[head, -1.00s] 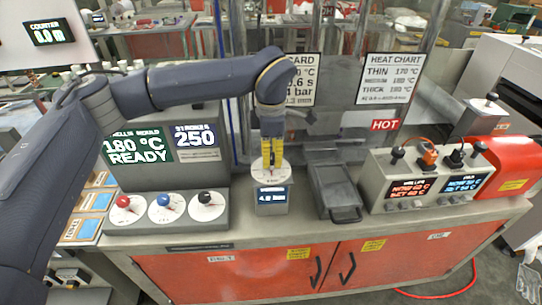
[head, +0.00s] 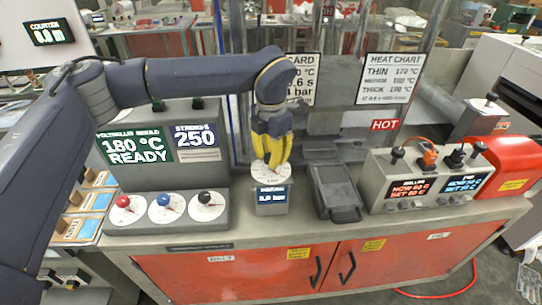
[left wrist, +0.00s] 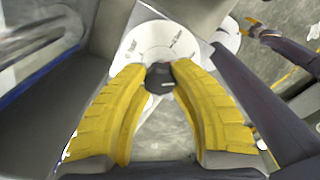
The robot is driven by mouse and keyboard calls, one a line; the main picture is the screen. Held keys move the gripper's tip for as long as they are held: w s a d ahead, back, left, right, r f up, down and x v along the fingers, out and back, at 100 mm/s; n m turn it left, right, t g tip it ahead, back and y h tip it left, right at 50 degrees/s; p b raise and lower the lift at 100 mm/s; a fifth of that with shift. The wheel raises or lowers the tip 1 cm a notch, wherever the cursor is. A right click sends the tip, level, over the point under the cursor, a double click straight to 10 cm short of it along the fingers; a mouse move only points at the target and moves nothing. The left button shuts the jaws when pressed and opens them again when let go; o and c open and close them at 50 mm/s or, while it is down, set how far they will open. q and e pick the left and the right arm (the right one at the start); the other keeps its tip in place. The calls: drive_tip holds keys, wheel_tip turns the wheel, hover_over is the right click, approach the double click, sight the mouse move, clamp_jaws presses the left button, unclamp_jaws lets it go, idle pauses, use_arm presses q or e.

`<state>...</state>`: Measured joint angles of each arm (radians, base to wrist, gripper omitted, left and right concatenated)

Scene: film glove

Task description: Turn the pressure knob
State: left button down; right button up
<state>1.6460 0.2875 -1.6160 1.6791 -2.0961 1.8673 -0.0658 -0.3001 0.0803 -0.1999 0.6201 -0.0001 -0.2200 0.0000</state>
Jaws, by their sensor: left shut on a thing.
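The pressure dial (head: 274,177) is a white disc on top of a small grey box with a blue readout (head: 271,194); its digits are too small to read surely. My left gripper (head: 271,163) comes down on the dial from above. In the left wrist view its yellow fingers are shut on the black pressure knob (left wrist: 160,78) at the middle of the white dial (left wrist: 137,43). In the head view the fingers hide the knob. My right gripper (left wrist: 251,27) seems to show small at the upper right of the left wrist view; its fingers cannot be made out.
Red (head: 123,201), blue (head: 164,200) and black (head: 205,197) knobs stand on the panel at left. A grey tray with a handle (head: 346,214) lies right of the dial box. A control box (head: 430,187) with displays stands further right, near a HOT sign (head: 385,125).

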use_arm(q)
drive_tip(key=shift+n, duration=0.9)
drive_tip(key=c, duration=1)
unclamp_jaws()
wheel_tip(320, 180, up, 12)
